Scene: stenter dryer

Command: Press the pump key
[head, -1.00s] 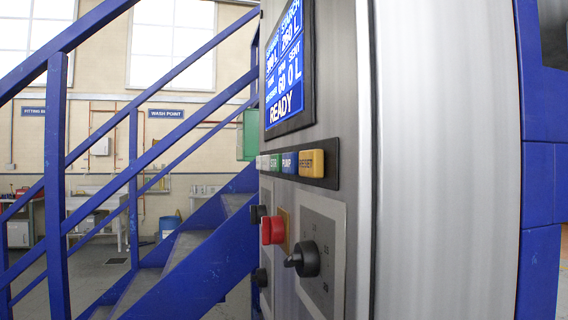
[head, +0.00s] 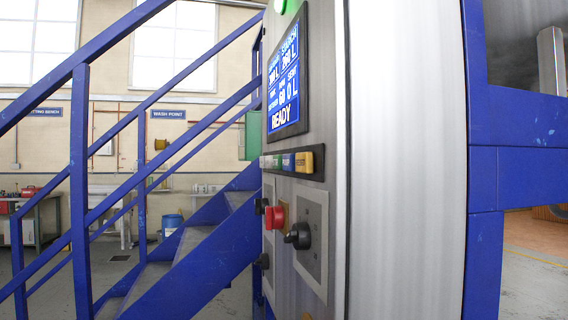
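The lettering on the keys is too small to read now. Above the strip, a blue screen (head: 285,75) shows READY. My gripper is not in view, and nothing covers the keys.
Below the keys are a red knob (head: 274,217) and a black rotary switch (head: 299,236). A blue-railed staircase (head: 185,255) rises on the left, close to the panel. The cabinet's plain steel side (head: 405,170) and a blue frame post (head: 484,190) fill the right.

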